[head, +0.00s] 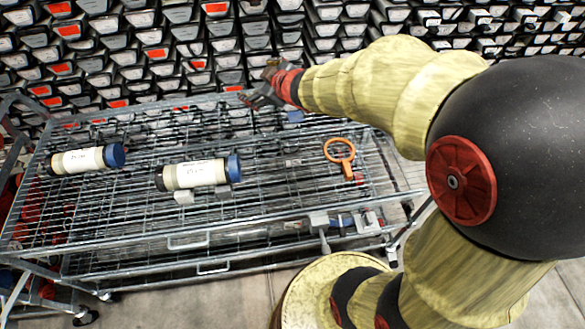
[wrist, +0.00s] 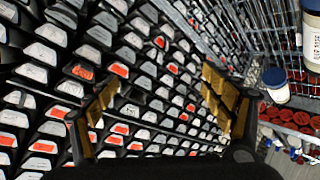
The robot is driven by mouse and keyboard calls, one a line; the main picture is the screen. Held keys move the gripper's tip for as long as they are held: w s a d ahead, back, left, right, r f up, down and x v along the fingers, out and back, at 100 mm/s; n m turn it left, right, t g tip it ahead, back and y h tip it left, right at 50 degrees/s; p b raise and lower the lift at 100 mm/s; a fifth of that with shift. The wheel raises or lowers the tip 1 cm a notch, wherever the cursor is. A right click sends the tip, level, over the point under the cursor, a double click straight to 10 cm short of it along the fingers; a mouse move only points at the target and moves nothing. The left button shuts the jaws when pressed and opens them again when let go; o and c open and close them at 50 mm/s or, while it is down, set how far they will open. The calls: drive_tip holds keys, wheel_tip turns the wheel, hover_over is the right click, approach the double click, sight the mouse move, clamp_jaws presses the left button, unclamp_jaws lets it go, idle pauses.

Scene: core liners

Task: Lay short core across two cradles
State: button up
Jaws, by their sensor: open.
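Two white cores with dark blue right-hand caps and handwritten labels lie on the wire cart top: one at left (head: 80,160), one near the middle (head: 192,175). I cannot tell which is the short one. Small grey blocks (head: 184,197) sit at the front of the middle core and may be cradles; whether it rests on them is unclear. My gripper (head: 264,88) is open and empty above the cart's back edge, apart from both cores. In the wrist view, its spread fingers (wrist: 160,100) face the racks; parts of two blue-capped white tubes (wrist: 276,86) show at right.
An orange ring tool (head: 340,152) lies on the right of the wire cart (head: 110,220). Racks of dark trays with white and red labels (head: 150,55) fill the back. Red-capped items (wrist: 290,117) show below the tubes.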

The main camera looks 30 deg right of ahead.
drive_tip(key=s+d+r+m+g+h, duration=0.1)
drive_tip(key=s+r+m+h, duration=0.15)
drive_tip(key=s, duration=0.45)
drive_tip(key=s+d+r+m+g+h, duration=0.1)
drive_tip(key=s+r+m, duration=0.15)
drive_tip(key=s, duration=0.35)
drive_tip(key=s+a+f+m+g+y, duration=0.1)
drive_tip(key=s+a, duration=0.3)
drive_tip(key=s, duration=0.5)
drive_tip(key=s+a+f+m+g+y, duration=0.1)
drive_tip(key=s+a+f+g+y, duration=0.1)
drive_tip(key=s+a, duration=0.3)
drive_tip(key=s+g, duration=0.1)
drive_tip(key=s, duration=0.3)
drive_tip(key=shift+a+f+g, duration=0.2)
drive_tip(key=shift+g, duration=0.1)
